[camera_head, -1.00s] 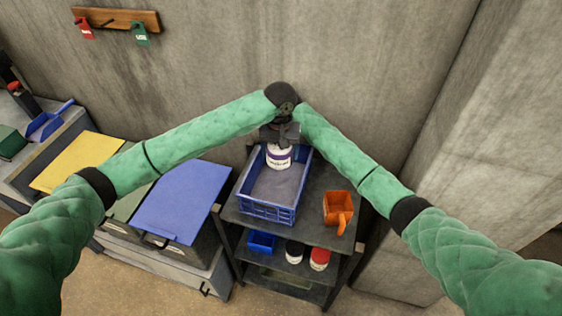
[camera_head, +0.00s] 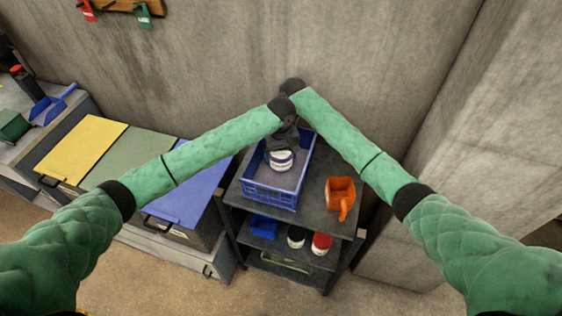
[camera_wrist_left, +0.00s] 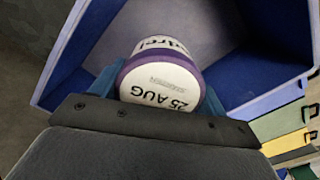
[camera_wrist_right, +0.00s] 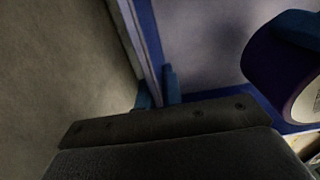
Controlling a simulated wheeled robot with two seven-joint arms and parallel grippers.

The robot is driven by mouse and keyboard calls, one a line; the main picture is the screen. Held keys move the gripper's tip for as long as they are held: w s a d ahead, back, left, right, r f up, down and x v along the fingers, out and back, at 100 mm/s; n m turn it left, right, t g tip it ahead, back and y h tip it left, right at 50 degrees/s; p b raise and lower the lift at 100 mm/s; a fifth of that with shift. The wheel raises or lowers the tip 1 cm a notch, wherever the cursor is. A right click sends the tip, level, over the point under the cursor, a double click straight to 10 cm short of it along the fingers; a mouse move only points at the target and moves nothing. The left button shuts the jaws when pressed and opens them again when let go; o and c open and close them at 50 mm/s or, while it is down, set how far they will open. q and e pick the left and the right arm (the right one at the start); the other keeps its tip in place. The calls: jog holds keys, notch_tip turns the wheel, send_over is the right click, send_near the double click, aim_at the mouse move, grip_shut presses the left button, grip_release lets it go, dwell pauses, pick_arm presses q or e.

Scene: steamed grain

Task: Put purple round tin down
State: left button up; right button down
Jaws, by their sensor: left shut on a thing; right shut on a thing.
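The purple round tin (camera_head: 281,161), white with a purple band, is over the inside of the blue crate (camera_head: 268,198) on the top shelf. The left wrist view shows its lid (camera_wrist_left: 160,86) marked "25 AUG". My left gripper (camera_head: 283,146) is shut on the tin, fingers on both sides. I cannot tell whether the tin touches the crate floor. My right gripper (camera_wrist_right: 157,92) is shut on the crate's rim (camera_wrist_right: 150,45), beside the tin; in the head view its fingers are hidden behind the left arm.
An orange scoop (camera_head: 340,194) stands on the dark shelf unit (camera_head: 317,229), right of the crate. Lower down are a small blue bin (camera_head: 264,227), a white dark-lidded tin (camera_head: 296,237) and a red-lidded tin (camera_head: 321,243). Lidded bins (camera_head: 190,195) stand left; concrete walls close the back and right.

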pick_arm(q)
jog(key=shift+f, duration=2.45)
jog(key=o, duration=1.2)
jog(key=shift+f, duration=0.1)
notch_tip(320, 180, up, 12)
jog(key=shift+r, duration=0.15)
pick_arm(e)
jog(key=c, duration=1.5)
grip_release()
